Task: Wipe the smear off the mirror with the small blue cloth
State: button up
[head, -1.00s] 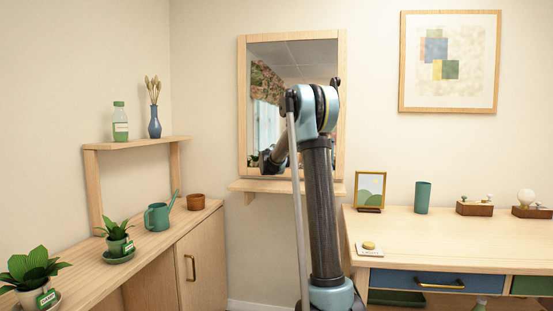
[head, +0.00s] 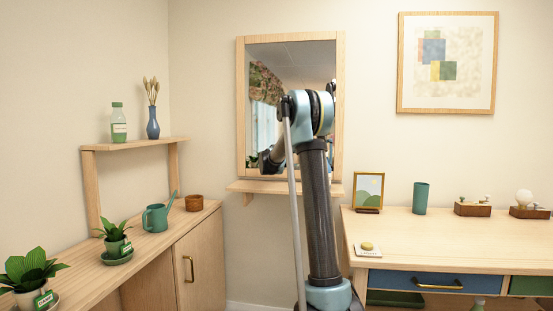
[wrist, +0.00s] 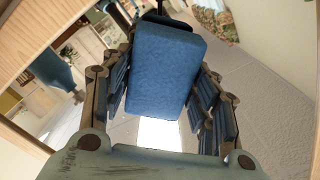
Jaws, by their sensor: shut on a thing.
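The mirror (head: 285,62), in a pale wood frame, hangs on the wall behind my arm in the head view. In the wrist view its glass (wrist: 265,95) fills much of the picture with reflections, and its wood frame (wrist: 22,40) runs along the left. My gripper (wrist: 163,88) is shut on the small blue cloth (wrist: 165,70), which looks like a thick folded pad between the fingers. I cannot tell whether the cloth touches the glass. I cannot make out the smear; my arm covers part of the mirror in the head view.
A narrow wood shelf (head: 262,187) juts out under the mirror. At right a desk (head: 450,235) holds a small framed picture (head: 368,190) and a green cup (head: 420,198). At left a counter (head: 120,258) holds a watering can (head: 157,216) and potted plants.

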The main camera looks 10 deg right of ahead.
jog(key=shift+x, duration=0.9)
dwell(0.3)
jog(key=shift+s+d, duration=0.35)
jog(key=shift+d, duration=0.5)
jog(key=shift+s+d, duration=0.35)
jog(key=shift+d, duration=0.5)
jog(key=d, duration=0.2)
jog(key=s+d, duration=0.1)
jog(key=shift+d, duration=0.35)
jog(key=shift+a, duration=0.1)
